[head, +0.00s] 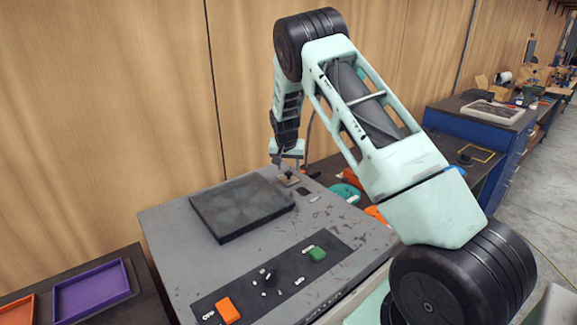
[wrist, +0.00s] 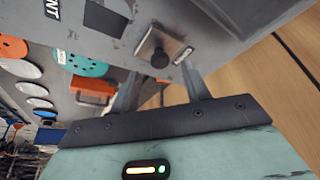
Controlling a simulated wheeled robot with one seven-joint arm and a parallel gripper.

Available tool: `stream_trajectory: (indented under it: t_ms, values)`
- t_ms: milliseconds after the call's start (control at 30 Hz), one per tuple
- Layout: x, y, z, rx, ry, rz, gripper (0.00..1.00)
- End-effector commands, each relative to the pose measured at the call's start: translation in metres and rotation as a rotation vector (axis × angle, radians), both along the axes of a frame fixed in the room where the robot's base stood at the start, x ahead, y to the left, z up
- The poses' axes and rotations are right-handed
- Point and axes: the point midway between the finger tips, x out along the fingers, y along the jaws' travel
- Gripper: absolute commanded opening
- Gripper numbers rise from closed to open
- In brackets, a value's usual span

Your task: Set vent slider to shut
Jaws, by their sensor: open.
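The vent slider looks to be the small brown plate with a black knob, near the grey table's back edge in the head view (head: 288,178). In the wrist view the plate (wrist: 148,42) and its knob (wrist: 159,59) show close up. A dark square (wrist: 106,18) lies beside the plate, uncovered; it also shows in the head view (head: 303,191). My gripper (head: 290,163) is over the plate. In the wrist view my gripper (wrist: 160,74) is open, with the knob seen between and just beyond its fingertips. I cannot tell whether the fingers touch anything.
A thick dark slab (head: 240,205) lies on the grey table left of the slider. A dark strip in front carries an orange block (head: 228,310) and a green block (head: 317,254). A wooden wall (head: 110,100) stands close behind. Teal and orange discs (wrist: 86,66) are beside the table.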

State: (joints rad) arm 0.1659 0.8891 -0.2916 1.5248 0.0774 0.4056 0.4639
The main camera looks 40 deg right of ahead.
Motion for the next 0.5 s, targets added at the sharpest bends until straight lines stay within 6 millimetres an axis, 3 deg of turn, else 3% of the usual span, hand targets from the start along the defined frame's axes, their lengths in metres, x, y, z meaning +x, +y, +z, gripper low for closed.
stream_trajectory:
  t_ms: [200, 500]
  values:
    - [0.007, -0.007, -0.022, 0.0, 0.0, 0.0, 0.47]
    - [0.008, -0.009, -0.029, -0.001, -0.001, 0.0, 0.47]
